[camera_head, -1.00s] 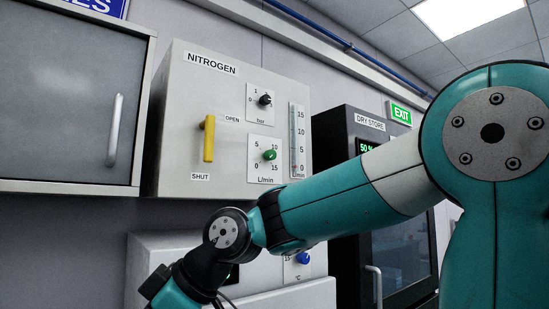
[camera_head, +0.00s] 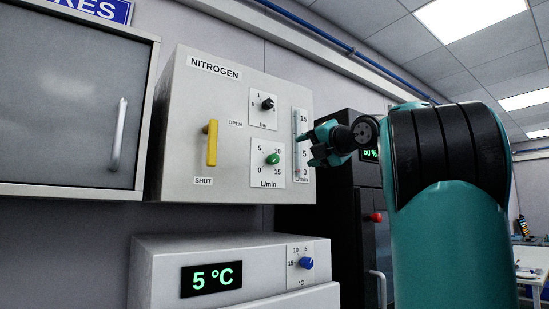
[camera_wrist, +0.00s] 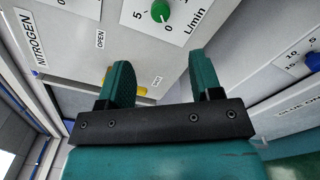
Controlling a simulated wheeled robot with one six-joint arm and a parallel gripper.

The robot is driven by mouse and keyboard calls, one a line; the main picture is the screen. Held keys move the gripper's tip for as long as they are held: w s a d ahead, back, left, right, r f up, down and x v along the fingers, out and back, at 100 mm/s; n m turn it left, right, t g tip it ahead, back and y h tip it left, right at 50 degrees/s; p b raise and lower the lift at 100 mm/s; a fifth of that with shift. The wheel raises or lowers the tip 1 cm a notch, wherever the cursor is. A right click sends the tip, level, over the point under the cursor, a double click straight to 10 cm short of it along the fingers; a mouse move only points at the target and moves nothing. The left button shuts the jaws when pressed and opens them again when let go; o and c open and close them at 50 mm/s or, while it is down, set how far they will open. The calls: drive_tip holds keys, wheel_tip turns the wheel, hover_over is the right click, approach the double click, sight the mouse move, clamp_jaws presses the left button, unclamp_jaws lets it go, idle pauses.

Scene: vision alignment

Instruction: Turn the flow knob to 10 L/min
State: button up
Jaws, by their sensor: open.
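The green flow knob (camera_head: 272,158) sits on a white dial plate marked 0, 5, 10, 15 L/min on the NITROGEN panel (camera_head: 180,120). It also shows at the top edge of the wrist view (camera_wrist: 160,11), beyond the fingertips. Its pointer is too small to read surely. A flow tube (camera_head: 300,130) with a 0 to 15 scale stands right of the dial, partly behind my gripper; its level is not readable. My gripper (camera_head: 311,148) is open and empty, right of the knob and apart from it. Its two fingers also show in the wrist view (camera_wrist: 161,75).
A black bar knob (camera_head: 268,103) is above the flow knob. A yellow handle (camera_head: 211,143) stands upright at left. Below are a 5 °C unit (camera_head: 160,262) and its blue knob (camera_head: 306,263). A dark cabinet (camera_head: 345,220) with a red knob is behind my arm.

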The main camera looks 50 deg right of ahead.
sight(276, 158)
drive_tip(key=p+x, duration=0.6)
drive_tip(key=x, duration=0.8)
drive_tip(key=shift+s+r+p, duration=0.1)
drive_tip(key=shift+p, duration=0.2)
drive_tip(key=shift+w+d, duration=0.15)
drive_tip(key=shift+w, duration=0.35)
drive_tip(key=c, duration=0.9)
